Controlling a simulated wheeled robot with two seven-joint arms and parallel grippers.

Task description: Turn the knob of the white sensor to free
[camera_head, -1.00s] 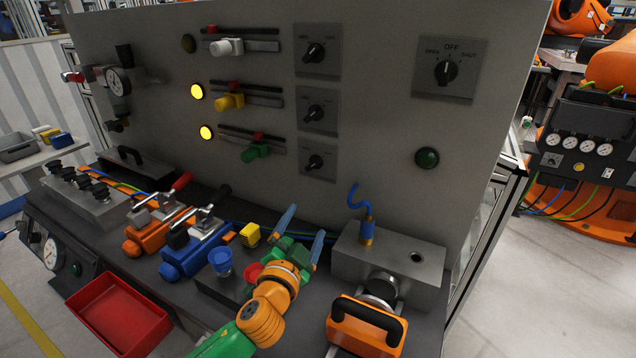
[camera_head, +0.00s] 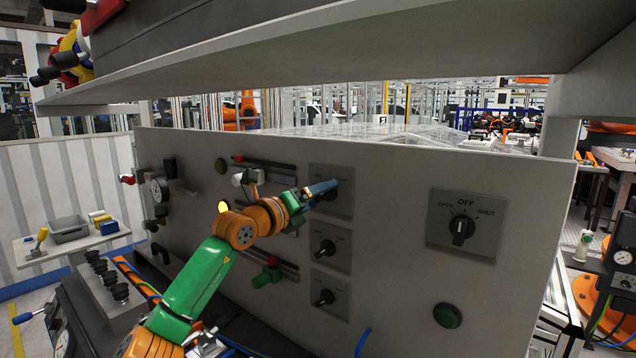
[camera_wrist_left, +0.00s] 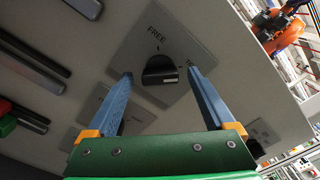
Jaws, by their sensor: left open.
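The white sensor (camera_head: 246,177) sits on the top rail of the grey panel, partly behind my left arm. Its knob is on the top plate (camera_head: 346,177), where my left gripper (camera_head: 322,188) hides it in the head view. In the left wrist view the black knob (camera_wrist_left: 160,70) shows on its grey plate, with the word FREE (camera_wrist_left: 158,36) beyond it. My left gripper, in the wrist view (camera_wrist_left: 159,75), is open, with its blue fingers on either side of the knob. I cannot tell whether they touch it. My right gripper is not in view.
Two more knobs, the middle one (camera_head: 326,248) and the lower one (camera_head: 324,297), sit below. A shelf (camera_head: 330,75) overhangs above. The white row's lamp (camera_head: 221,166) is dark.

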